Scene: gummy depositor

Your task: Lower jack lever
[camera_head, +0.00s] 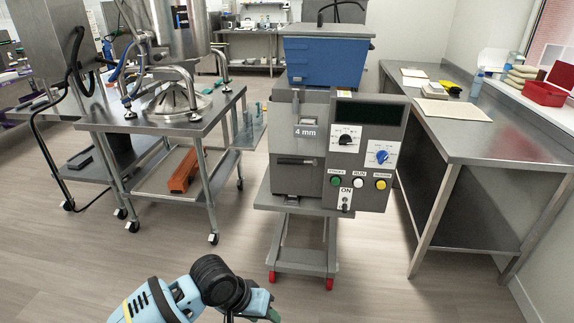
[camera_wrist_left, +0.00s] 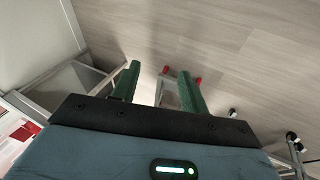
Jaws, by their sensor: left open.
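The gummy depositor (camera_head: 301,150) stands on a grey wheeled stand (camera_head: 303,258) with red-tipped feet. I cannot clearly make out a jack lever on it in either view. The stand's grey legs (camera_wrist_left: 168,92) and red feet show beyond my fingers in the left wrist view. My left gripper (camera_wrist_left: 158,84) has its two green fingers apart with nothing between them. In the head view my left gripper (camera_head: 268,313) is at the bottom edge, low in front of the stand and mostly cut off. My right gripper is not in view.
A steel table (camera_head: 160,120) with a metal vessel stands at the left; an orange-red object (camera_head: 183,170) lies on its lower shelf. The floor (camera_head: 420,295) in front of the stand is clear.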

